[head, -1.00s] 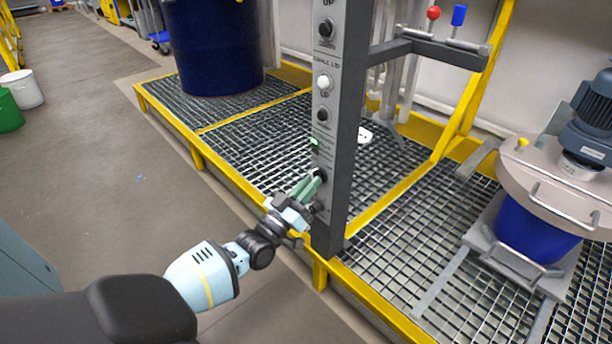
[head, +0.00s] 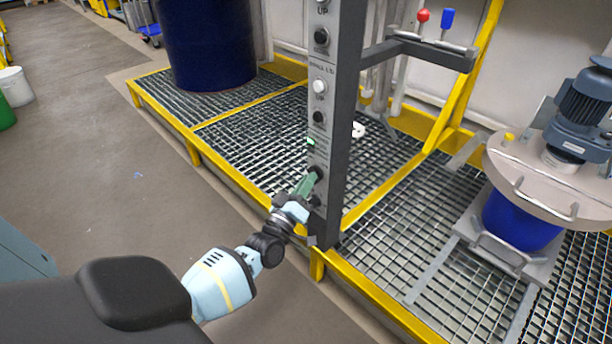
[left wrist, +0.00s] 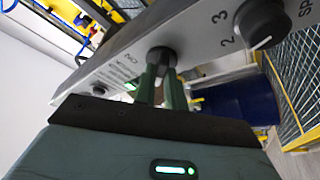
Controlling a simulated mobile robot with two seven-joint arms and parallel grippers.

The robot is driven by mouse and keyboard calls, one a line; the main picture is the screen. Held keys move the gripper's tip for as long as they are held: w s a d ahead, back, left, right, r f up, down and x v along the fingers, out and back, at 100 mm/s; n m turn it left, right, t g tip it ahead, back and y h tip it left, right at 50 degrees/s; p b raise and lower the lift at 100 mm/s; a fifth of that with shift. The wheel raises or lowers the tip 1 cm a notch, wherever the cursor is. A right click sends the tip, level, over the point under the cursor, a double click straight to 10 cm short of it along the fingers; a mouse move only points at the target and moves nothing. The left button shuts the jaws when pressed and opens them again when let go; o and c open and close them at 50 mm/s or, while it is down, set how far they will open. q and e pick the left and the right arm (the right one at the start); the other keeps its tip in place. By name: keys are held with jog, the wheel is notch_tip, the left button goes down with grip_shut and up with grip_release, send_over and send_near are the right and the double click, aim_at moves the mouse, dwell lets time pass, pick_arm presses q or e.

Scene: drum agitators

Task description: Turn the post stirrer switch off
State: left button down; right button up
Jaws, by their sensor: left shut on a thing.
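The grey post (head: 333,115) carries a column of knobs and buttons on its light panel. The post stirrer switch, a dark rotary knob near the bottom of the panel, shows in the left wrist view (left wrist: 161,56) beside upturned "ON" lettering. My left gripper (head: 313,176) reaches it from the lower left. In the left wrist view its green fingers (left wrist: 163,76) are shut on the knob, one on each side. The fingers partly hide the knob, so its exact setting cannot be read. My right gripper is not in view.
Above the switch are a green lit indicator (head: 311,142), a dark knob (head: 318,117) and a white button (head: 319,87). A numbered speed dial (left wrist: 262,24) shows in the left wrist view. A yellow-edged grating (head: 250,135) surrounds the post. A blue drum with motor (head: 585,105) stands right.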

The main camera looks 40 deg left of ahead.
pick_arm(q)
jog(key=c, duration=1.6)
grip_release()
jog(key=shift+o, duration=0.7)
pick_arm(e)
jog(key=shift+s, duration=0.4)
